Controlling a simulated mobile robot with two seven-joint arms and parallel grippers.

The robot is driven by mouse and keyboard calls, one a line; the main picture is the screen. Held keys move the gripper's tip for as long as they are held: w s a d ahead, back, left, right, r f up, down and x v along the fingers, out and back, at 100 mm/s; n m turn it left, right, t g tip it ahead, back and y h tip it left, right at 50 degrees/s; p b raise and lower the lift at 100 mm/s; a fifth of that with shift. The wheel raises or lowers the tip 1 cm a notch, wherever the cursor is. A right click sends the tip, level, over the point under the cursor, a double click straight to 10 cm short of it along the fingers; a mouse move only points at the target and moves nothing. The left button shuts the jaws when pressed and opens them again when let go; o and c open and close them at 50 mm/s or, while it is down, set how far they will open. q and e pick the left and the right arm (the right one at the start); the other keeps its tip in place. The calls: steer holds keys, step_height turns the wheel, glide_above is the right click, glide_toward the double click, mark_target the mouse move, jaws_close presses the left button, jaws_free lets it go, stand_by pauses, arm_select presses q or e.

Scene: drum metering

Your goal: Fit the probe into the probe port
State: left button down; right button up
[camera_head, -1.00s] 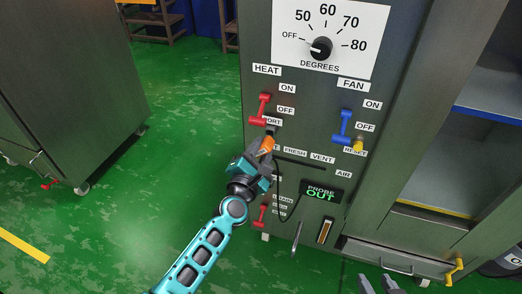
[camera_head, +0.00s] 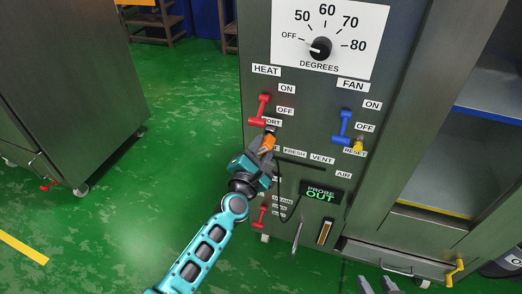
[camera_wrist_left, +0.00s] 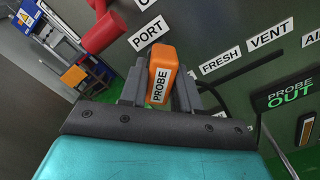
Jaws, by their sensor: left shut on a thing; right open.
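The orange probe (camera_head: 267,142), labelled PROBE, is held between the fingers of my left gripper (camera_head: 262,152) in front of the dark cabinet panel. In the left wrist view the probe (camera_wrist_left: 162,72) points at the panel just below the PORT label (camera_wrist_left: 148,33). The port opening itself is hidden behind the probe, and I cannot tell whether the tip is touching it. The display (camera_head: 320,193) reads PROBE OUT. My right gripper (camera_head: 376,286) shows only at the bottom edge of the head view, open and empty.
The red HEAT lever (camera_head: 261,108) is just above the probe; it looms close in the left wrist view (camera_wrist_left: 98,35). A blue FAN lever (camera_head: 345,125) is to the right. A dark cable hangs below the gripper. Green floor is clear at left.

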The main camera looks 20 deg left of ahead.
arm_select(q)
steer(key=shift+w+b, duration=0.3)
steer(key=shift+w, duration=0.8)
steer(key=c, duration=0.7)
jaws_free()
steer(key=shift+c, duration=0.2)
steer(key=shift+s, duration=0.1)
steer(key=s+p, duration=0.1)
steer(key=s, duration=1.1)
steer(key=shift+s+a, duration=0.15)
steer(key=shift+s, duration=0.2)
